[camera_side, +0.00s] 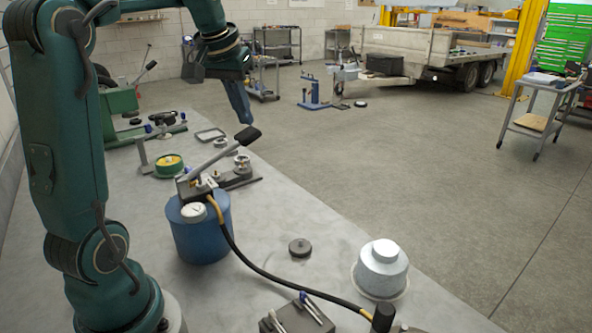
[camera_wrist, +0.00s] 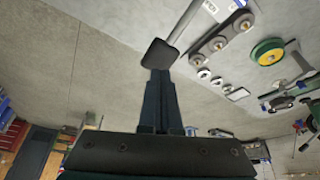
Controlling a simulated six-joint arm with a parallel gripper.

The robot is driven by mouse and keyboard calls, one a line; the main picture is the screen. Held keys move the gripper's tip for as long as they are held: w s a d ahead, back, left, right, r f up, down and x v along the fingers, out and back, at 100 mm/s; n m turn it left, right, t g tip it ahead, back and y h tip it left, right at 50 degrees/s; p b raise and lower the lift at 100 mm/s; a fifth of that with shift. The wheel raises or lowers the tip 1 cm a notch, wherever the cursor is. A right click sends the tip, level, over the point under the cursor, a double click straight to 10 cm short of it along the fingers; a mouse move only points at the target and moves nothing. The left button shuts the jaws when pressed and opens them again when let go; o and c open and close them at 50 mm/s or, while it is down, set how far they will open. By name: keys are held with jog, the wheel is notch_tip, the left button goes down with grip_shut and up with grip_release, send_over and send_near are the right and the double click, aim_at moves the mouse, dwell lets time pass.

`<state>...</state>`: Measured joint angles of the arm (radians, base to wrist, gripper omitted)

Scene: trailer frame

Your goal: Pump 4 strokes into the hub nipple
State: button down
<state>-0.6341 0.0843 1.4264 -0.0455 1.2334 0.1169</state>
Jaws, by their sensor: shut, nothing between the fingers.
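The grease pump stands on the bench in the side view, a blue bucket (camera_side: 200,235) with a metal head on top. Its lever (camera_side: 217,157) slants up to the right and ends in a black grip (camera_side: 247,138). The grip also shows in the wrist view (camera_wrist: 160,54). My gripper (camera_side: 244,121) is shut and empty, pointing down with its tips right at the grip; I cannot tell whether they touch. In the wrist view my fingers (camera_wrist: 158,78) lie together just below the grip. A black hose (camera_side: 270,272) runs to a coupler (camera_side: 382,317) at the bottom edge. The hub nipple cannot be made out.
A pale stepped hub-like part (camera_side: 381,268) and a small dark disc (camera_side: 300,247) sit right of the bucket. A dark block with pens (camera_side: 297,315) lies in front. A green-and-yellow reel (camera_side: 169,165) and clamps stand behind.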

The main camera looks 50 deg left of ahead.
aim_at(249, 131)
jog(key=shift+f, duration=0.15)
jog(key=shift+f, duration=0.6)
jog(key=shift+d+x, duration=0.2)
jog(key=shift+x, duration=1)
jog(key=shift+f, duration=0.15)
jog(key=shift+w+f, duration=0.2)
jog(key=shift+f, duration=0.95)
jog(key=shift+f, duration=1.1)
